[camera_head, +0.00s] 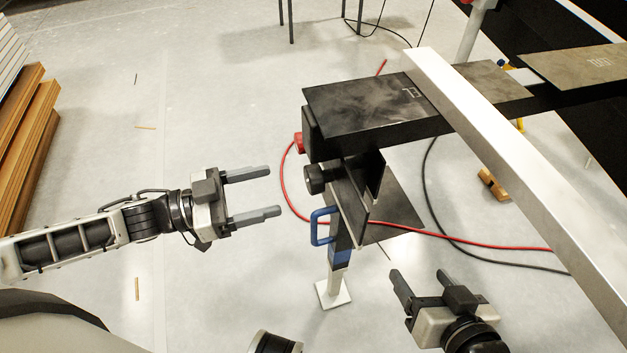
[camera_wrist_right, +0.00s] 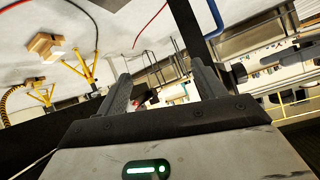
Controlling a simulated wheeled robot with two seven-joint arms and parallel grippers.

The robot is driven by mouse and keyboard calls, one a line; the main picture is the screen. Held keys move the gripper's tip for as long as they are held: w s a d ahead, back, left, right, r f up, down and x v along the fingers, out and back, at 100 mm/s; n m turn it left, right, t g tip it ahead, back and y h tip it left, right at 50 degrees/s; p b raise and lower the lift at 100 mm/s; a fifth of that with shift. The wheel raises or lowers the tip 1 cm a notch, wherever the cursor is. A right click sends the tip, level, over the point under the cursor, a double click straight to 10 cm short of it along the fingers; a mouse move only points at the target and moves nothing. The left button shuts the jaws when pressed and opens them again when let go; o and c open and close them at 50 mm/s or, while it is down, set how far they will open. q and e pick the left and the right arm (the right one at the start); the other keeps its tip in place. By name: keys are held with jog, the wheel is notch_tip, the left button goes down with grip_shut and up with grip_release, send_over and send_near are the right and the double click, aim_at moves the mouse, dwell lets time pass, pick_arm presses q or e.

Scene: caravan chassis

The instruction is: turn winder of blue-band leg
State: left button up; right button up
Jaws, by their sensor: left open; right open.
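The blue-band leg (camera_head: 340,257) hangs below the near end of the dark chassis beam, with a blue band round its tube and a white foot plate (camera_head: 333,291) at floor level. A blue looped handle (camera_head: 320,227), seemingly its winder, sticks out on the leg's left side. My left gripper (camera_head: 268,193) is open and empty, left of the leg, its fingers pointing right with a gap to the handle. My right gripper (camera_head: 420,275) is open and empty, to the right of the leg and low. Its fingers also show in the right wrist view (camera_wrist_right: 160,85).
The chassis beam (camera_head: 350,105) and a long pale bar (camera_head: 500,130) stand above and to the right. A black knob (camera_head: 315,179) juts out above the handle. A red cable (camera_head: 470,243) crosses the floor. Stacked wood (camera_head: 25,140) lies far left; floor left of the leg is clear.

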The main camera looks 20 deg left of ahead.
aim_at(307, 181)
pick_arm(q)
jog(key=b+x, duration=0.1)
jog(key=x, duration=0.8)
jog(key=shift+w+d, duration=0.2)
jog(key=c, duration=1)
